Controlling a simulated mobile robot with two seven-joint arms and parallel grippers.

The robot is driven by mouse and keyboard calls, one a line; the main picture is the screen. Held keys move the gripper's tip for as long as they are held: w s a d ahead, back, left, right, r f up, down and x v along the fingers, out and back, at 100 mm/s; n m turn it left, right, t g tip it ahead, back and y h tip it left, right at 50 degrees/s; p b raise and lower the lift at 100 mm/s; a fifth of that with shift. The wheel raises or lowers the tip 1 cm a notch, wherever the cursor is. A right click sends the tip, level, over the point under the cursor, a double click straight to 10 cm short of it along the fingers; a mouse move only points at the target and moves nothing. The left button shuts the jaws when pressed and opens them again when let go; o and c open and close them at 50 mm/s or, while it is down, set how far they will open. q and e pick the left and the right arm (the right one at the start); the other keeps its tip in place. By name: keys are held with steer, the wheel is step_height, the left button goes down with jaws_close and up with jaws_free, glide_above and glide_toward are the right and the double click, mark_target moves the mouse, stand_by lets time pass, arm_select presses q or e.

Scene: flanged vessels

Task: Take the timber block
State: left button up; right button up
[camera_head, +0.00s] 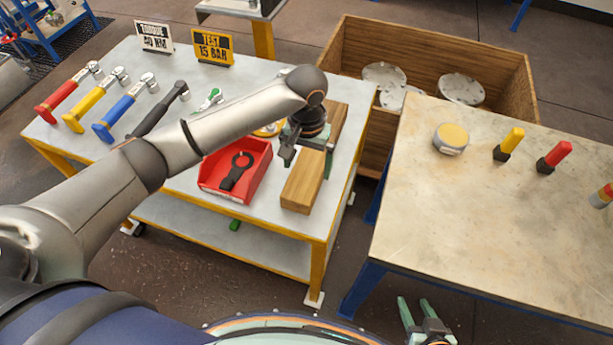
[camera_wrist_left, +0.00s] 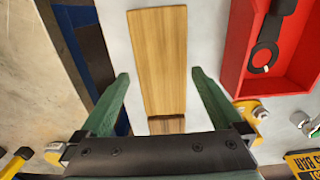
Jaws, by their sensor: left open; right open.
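The timber block (camera_head: 302,186) is a pale brown wooden bar lying on the grey-topped bench, to the right of the red tray. More wood shows behind my left gripper; I cannot tell whether it is the same piece. My left gripper (camera_head: 308,160) is open above the wood. In the left wrist view the timber block (camera_wrist_left: 158,55) runs lengthwise between the two green fingers, with a gap on each side, and a dark line crosses the wood near the palm. My right gripper (camera_head: 414,304) is open and empty, low at the bottom edge, in front of the stone-topped table.
The red tray (camera_head: 212,184) holds a dark ring-ended tool. Several coloured-handled wrenches (camera_head: 128,107) lie at the left, behind them two signs (camera_head: 211,46). A wooden crate (camera_head: 440,50) with metal flanges stands behind. The stone-topped table (camera_head: 470,215) is mostly clear in front.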

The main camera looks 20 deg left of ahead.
mark_target(306, 172)
arm_select(q)
steer(key=f, duration=0.5)
steer(key=shift+w+a, duration=0.1)
steer(key=shift+w, duration=0.1)
steer(key=shift+c, duration=0.2)
steer(key=c, duration=1.4)
